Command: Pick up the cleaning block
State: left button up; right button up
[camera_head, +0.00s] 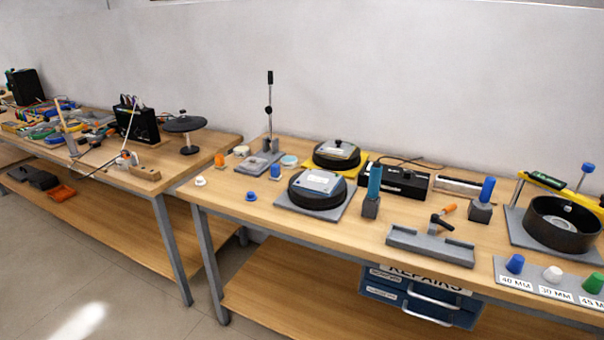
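I cannot tell for sure which thing is the cleaning block. One grey block with an upright teal handle (372,191) stands near the middle of the right workbench. Another grey block with a blue handle (484,201) stands farther right. A long grey slotted holder (430,246) lies at the bench's front edge, with an orange-handled black tool (440,219) just behind it. Both handled blocks are upright and nothing grips them. Neither of my grippers is in view.
A black ring housing (562,224) and colored knobs (553,274) are at right. A lever stand (268,140) rises at the back. A cluttered second bench (205,148) stands left, across a gap.

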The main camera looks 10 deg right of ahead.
aim_at(276, 175)
jog(key=i+j+z, duration=0.25)
jog(key=z, duration=0.2)
jog(key=i+j+z, duration=0.15)
jog(key=j+z, duration=0.3)
